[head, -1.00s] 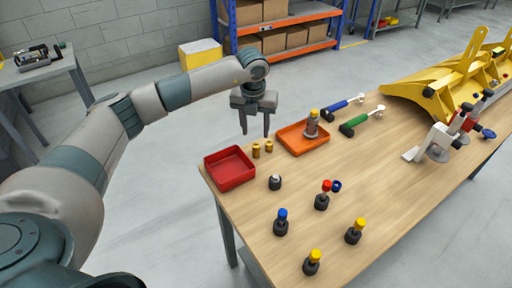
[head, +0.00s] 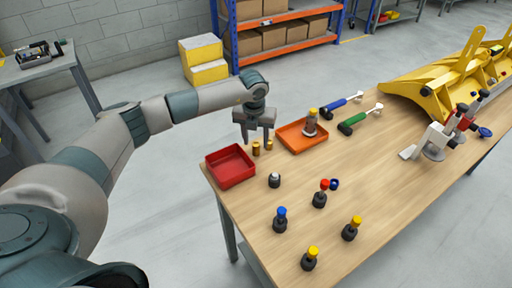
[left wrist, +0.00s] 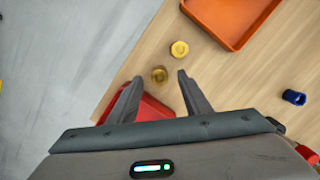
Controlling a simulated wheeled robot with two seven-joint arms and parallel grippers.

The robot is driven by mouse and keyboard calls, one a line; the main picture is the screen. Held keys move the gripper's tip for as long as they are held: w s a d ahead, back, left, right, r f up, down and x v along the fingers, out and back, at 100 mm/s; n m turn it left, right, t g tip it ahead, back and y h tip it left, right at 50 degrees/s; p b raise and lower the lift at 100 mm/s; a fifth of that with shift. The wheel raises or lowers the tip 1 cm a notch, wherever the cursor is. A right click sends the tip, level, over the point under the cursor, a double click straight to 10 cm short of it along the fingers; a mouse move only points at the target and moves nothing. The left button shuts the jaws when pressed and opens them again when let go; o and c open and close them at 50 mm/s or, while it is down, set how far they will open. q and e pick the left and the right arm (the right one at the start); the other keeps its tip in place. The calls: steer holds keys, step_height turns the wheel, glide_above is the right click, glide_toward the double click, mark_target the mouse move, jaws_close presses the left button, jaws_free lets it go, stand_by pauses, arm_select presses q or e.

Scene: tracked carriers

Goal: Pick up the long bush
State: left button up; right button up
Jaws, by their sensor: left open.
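Two brass-coloured bushes stand upright on the wooden table between the red and orange trays. The left one (head: 256,149) looks taller, so I take it as the long bush; it shows in the left wrist view (left wrist: 160,75). The shorter bush (head: 269,146) stands just right of it and also shows in the left wrist view (left wrist: 179,48). My left gripper (head: 256,139) points down, open and empty, close above the long bush. In the left wrist view the long bush appears between the fingertips, and I see no contact. My right gripper is not in view.
The red tray (head: 231,180) lies close on the left and the orange tray (head: 290,145) on the right, holding a yellow-topped part (head: 311,122). Several dark-based parts with coloured caps stand nearer me. A yellow fixture (head: 428,94) fills the far right.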

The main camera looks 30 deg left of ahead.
mark_target(256, 144)
arm_select(q)
steer(key=f, duration=0.1)
steer(key=f+p, duration=0.1)
steer(key=shift+w+a+f, duration=0.1)
steer(key=shift+w+f, duration=0.15)
steer(key=shift+f, duration=0.55)
jaws_close()
steer(key=shift+w+r, duration=0.1)
steer(key=shift+r, duration=0.05)
